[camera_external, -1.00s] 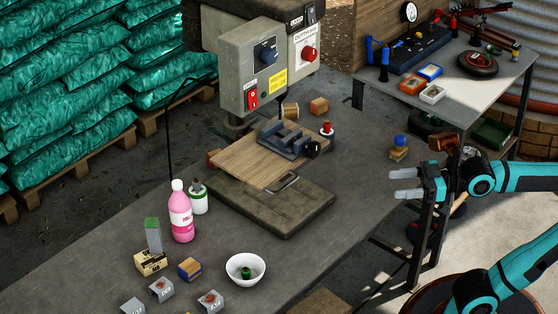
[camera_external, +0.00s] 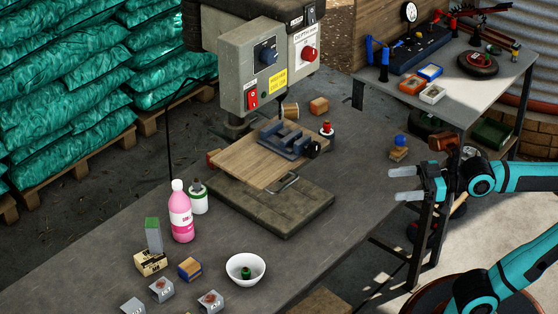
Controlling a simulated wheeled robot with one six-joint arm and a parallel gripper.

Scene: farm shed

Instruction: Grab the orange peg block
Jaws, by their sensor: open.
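My gripper (camera_external: 393,184) is open and empty, held at the right over the bench's right edge, with its fingers pointing left. An orange-brown block (camera_external: 319,105) sits at the back of the bench, behind the drill press vise. A small wooden block with a blue ball-like top (camera_external: 399,148) stands near the right edge, a little above my gripper in the picture. A wooden block with a blue side (camera_external: 190,268) lies at the front left. I cannot tell for sure which of these is the orange peg block. My gripper touches none of them.
A pink bottle (camera_external: 181,215), a white bowl (camera_external: 245,277) and several metal brackets are at the front. The bench (camera_external: 345,205) is clear left of my gripper.

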